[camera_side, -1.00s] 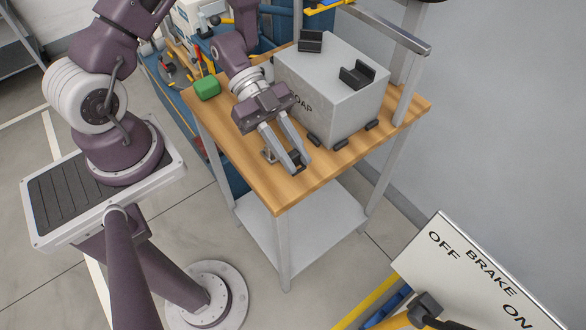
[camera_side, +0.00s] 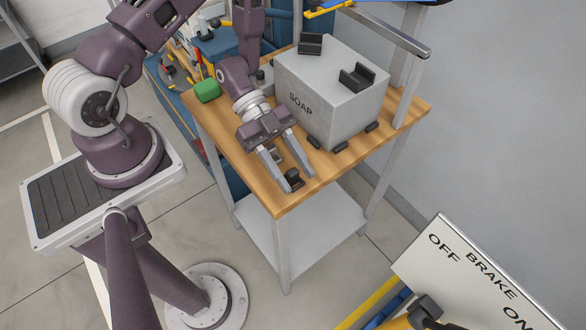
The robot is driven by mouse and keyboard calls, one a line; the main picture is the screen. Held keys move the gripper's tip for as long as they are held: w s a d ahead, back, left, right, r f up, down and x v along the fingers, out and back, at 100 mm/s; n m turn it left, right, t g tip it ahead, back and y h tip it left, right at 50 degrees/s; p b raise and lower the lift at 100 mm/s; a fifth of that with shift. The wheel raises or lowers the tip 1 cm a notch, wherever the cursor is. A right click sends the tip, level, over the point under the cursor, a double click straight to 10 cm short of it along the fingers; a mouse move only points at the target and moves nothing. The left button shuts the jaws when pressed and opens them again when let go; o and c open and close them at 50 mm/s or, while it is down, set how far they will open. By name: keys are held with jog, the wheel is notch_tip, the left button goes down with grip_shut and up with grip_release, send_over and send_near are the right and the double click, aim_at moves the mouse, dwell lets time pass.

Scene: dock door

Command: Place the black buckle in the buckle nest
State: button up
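My gripper points down toward the front edge of the table. A small dark or grey part shows at the block's foot, but I cannot tell whether it is the buckle nest. Whether the block rests in anything is too small to tell.
A large grey box marked SOAP (camera_side: 330,92) stands right behind my gripper, with black brackets on top and black pieces along its foot. A green block (camera_side: 207,90) sits at the table's left edge. The wooden table (camera_side: 225,140) is bare at front left.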

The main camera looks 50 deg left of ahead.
jog(key=shift+o, duration=0.5)
jog(key=v, duration=0.7)
jog(key=shift+a, duration=0.1)
